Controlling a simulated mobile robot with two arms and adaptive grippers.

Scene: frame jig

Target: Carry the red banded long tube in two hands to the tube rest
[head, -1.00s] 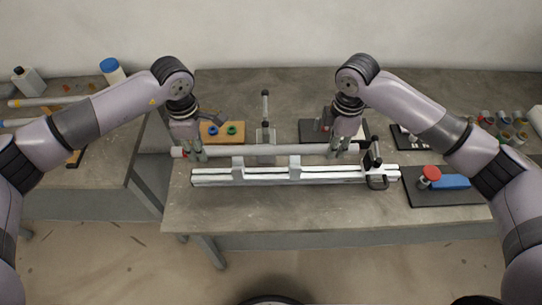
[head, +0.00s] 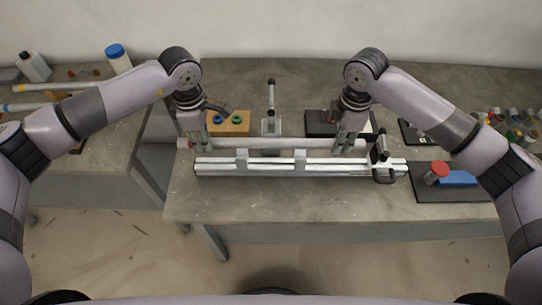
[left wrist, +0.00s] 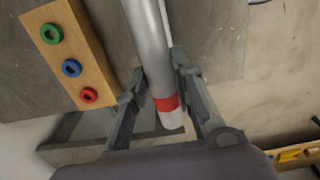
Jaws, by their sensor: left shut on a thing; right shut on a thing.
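The long grey tube (head: 270,143) lies level across the head view, its red band (left wrist: 166,103) near the left end. My left gripper (head: 201,147) is shut around the tube just inboard of the band; in the left wrist view its fingers (left wrist: 157,78) stand on both sides of the tube. My right gripper (head: 343,146) is shut on the tube near its right end, which is partly hidden by the fingers. In front of the tube, a pale rail (head: 270,170) carries two grey upright blocks (head: 242,159) that look like the tube rest. I cannot tell the tube's height above them.
A black-handled clamp (head: 382,155) stands at the rail's right end, close to the tube. Behind are a wooden block with coloured rings (head: 237,125) and an upright post on a plate (head: 271,105). A dark mat (head: 430,190) lies right. The table's front strip is clear.

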